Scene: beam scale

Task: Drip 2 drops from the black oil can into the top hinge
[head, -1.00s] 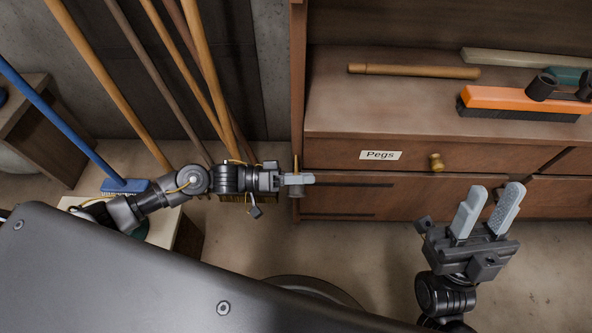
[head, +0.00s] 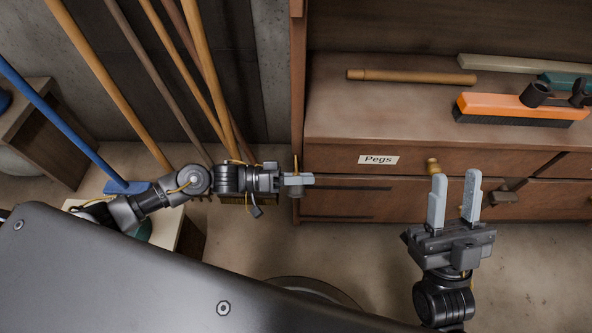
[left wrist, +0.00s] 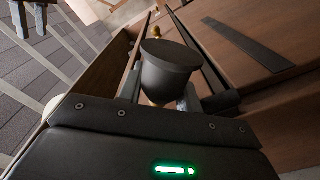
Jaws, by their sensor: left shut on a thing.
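My left gripper (head: 298,180) is shut on the black oil can (left wrist: 168,68), which shows as a dark, flared body between the fingers in the left wrist view. In the head view the fingers hide most of the can; a thin brass-coloured spout (head: 296,163) rises above them, beside the cabinet's left edge. My right gripper (head: 455,200) is open and empty, in front of the drawers. I cannot make out the top hinge in either view.
The wooden cabinet (head: 330,155) has a drawer labelled "Pegs" (head: 378,160) with a brass knob (head: 432,165). An orange brush (head: 515,108) and a wooden rod (head: 410,77) lie on its top. Several long handles lean at the left.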

